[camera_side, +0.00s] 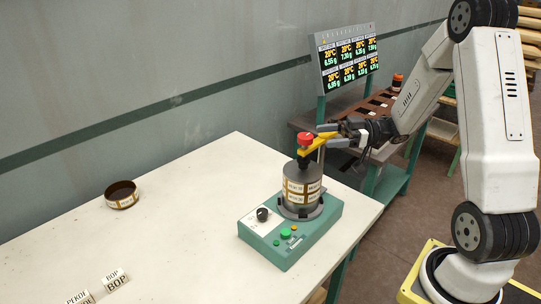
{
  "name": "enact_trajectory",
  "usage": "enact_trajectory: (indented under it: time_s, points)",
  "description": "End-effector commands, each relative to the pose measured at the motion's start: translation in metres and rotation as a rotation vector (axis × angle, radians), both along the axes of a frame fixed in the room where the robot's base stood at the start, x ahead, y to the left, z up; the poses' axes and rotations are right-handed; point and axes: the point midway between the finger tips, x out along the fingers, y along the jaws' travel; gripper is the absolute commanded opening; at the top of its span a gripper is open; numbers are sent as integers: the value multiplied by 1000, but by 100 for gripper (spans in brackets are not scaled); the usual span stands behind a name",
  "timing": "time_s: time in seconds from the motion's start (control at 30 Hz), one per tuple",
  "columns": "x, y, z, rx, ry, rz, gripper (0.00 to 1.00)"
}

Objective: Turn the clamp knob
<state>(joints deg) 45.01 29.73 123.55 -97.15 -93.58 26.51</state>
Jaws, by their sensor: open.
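A red knob (306,139) sits on top of the grey drum, with a yellow bar (316,145) extending from it to the right. The drum (301,184) stands upright on a teal base unit (281,248) and carries brown and cream labels. A black knob (263,214) is on the base's white panel, near green and yellow buttons. My gripper (323,136) reaches in from the right at the height of the red knob. Its grey fingers are open, around or beside the yellow bar; I cannot tell whether they touch it.
An open round brown-rimmed tin (122,195) stands on the white table (190,215) at left. A display panel (346,58) and a brown-topped bench are behind. The table's middle is clear.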

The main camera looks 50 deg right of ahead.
Motion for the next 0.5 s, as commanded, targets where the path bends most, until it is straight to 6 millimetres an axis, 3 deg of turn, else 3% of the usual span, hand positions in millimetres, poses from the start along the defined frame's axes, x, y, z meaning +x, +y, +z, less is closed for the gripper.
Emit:
enact_trajectory:
  time_s: [0.2,0.5]
  points:
    - [-11,-15,0,0,0,-3,90]
    - [4,7,10,-3,-39,-4,90]
